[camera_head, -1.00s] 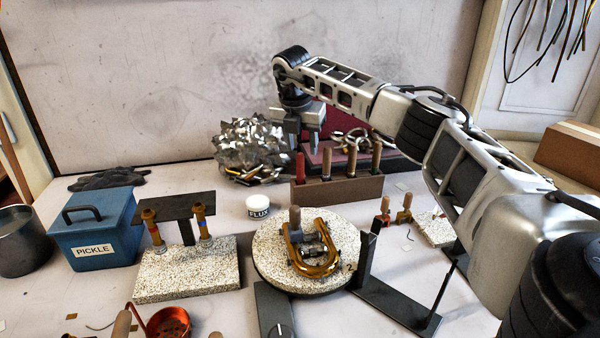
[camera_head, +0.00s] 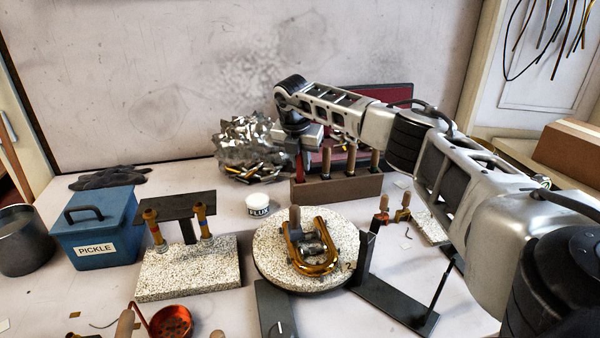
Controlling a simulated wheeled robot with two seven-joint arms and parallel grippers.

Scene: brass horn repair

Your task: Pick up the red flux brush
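The red flux brush (camera_head: 299,168) stands upright at the left end of a brown wooden rack (camera_head: 340,190). Only its lower red handle shows above the rack; its top is hidden behind or within my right gripper. My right gripper (camera_head: 298,152) reaches down from the arm directly at the red handle. Its fingers are small and overlap the handle and the scrap pile, so I cannot tell whether they are closed on it. My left gripper is not in view.
Other wooden-handled tools (camera_head: 326,161) stand in the rack beside the brush. Crumpled metal scrap (camera_head: 240,142) lies just left of the gripper. A white flux jar (camera_head: 258,203) and a round turntable with a brass tube (camera_head: 325,262) are in front. A blue pickle box (camera_head: 95,228) stands left.

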